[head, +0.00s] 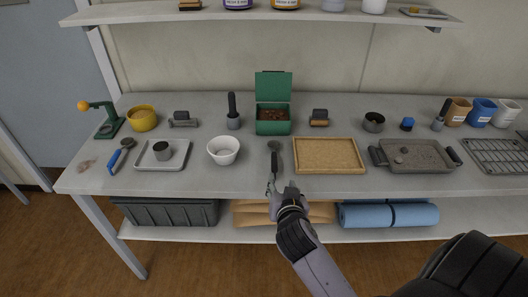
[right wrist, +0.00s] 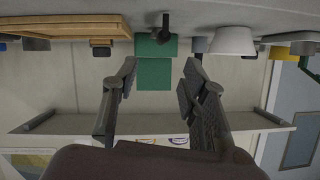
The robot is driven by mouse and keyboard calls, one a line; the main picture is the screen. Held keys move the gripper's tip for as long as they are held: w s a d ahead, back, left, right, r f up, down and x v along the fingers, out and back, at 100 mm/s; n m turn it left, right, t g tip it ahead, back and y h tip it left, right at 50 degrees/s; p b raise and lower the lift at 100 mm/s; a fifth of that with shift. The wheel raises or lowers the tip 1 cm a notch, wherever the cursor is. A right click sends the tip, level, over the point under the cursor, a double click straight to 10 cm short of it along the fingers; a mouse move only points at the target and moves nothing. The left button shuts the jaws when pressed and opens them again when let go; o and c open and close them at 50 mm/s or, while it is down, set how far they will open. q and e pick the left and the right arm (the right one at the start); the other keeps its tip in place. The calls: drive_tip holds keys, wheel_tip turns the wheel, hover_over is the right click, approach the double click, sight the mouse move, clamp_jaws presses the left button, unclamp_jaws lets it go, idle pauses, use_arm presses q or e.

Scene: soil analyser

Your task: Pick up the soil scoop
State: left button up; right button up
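The soil scoop (head: 275,148), grey with a dark handle, lies on the bench between the white bowl and the wooden-framed tray, handle towards the front edge. My right gripper (head: 279,186) is at the bench's front edge, by the handle end; contact cannot be told from the head view. In the right wrist view, which is upside down, my right gripper (right wrist: 160,72) has its fingers wide apart with nothing held between them. A dark shape, likely the scoop (right wrist: 165,27), shows beyond the fingers, in front of the green box. My left gripper is not in view.
The open green box (head: 272,127) holding soil stands behind the scoop. The white bowl (head: 223,150) is left of it, the wooden-framed tray (head: 329,171) close on its right. A grey tray with handles (head: 418,168) lies farther right. A shelf (head: 260,14) runs above.

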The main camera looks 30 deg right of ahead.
drive_tip(key=p, duration=0.1)
approach(275, 165)
drive_tip(key=shift+w+d+f, duration=0.25)
drive_tip(key=shift+w+d, duration=0.15)
drive_tip(key=shift+d, duration=0.1)
drive_tip(key=shift+w+d+f, duration=0.25)
drive_tip(key=shift+w+d, duration=0.15)
drive_tip(key=shift+d, duration=0.1)
drive_tip(key=x, duration=0.4)
drive_tip(key=shift+w+a+f, duration=0.15)
drive_tip(key=shift+a, duration=0.05)
drive_tip(key=shift+w+d+f+p, duration=0.2)
drive_tip(key=shift+w+d+p, duration=0.05)
drive_tip(key=shift+w+p, duration=0.1)
drive_tip(key=x, duration=0.3)
drive_tip(key=p+x, duration=0.1)
drive_tip(key=shift+w+a+r, duration=0.1)
drive_tip(key=shift+w+a, duration=0.15)
drive_tip(key=shift+w, duration=0.15)
drive_tip(key=shift+w+d+f, duration=0.2)
drive_tip(key=shift+w, duration=0.15)
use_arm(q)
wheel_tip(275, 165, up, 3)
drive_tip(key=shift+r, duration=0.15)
use_arm(e)
drive_tip(key=shift+s, duration=0.1)
drive_tip(key=shift+c, duration=0.4)
